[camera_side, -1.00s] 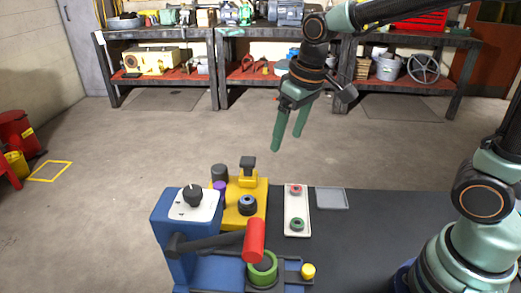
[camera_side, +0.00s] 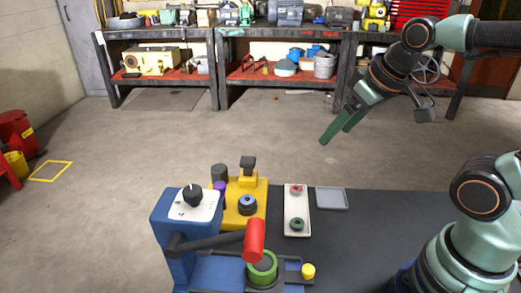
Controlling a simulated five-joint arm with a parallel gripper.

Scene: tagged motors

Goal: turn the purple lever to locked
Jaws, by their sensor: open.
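A small purple part (camera_side: 219,186), which looks like the lever, shows at the left side of the yellow block (camera_side: 240,214). It is mostly hidden behind the blue housing, so its angle and any locked mark cannot be made out. My gripper (camera_side: 336,137) is open and empty. It hangs in the air well above and to the right of the yellow block, with its green fingers pointing down and left. It touches nothing.
A blue housing (camera_side: 170,235) with a dial (camera_side: 193,196) and a red-ended handle (camera_side: 255,240) stands in front. A green ring (camera_side: 262,271) and yellow knob (camera_side: 308,271) are beside it.

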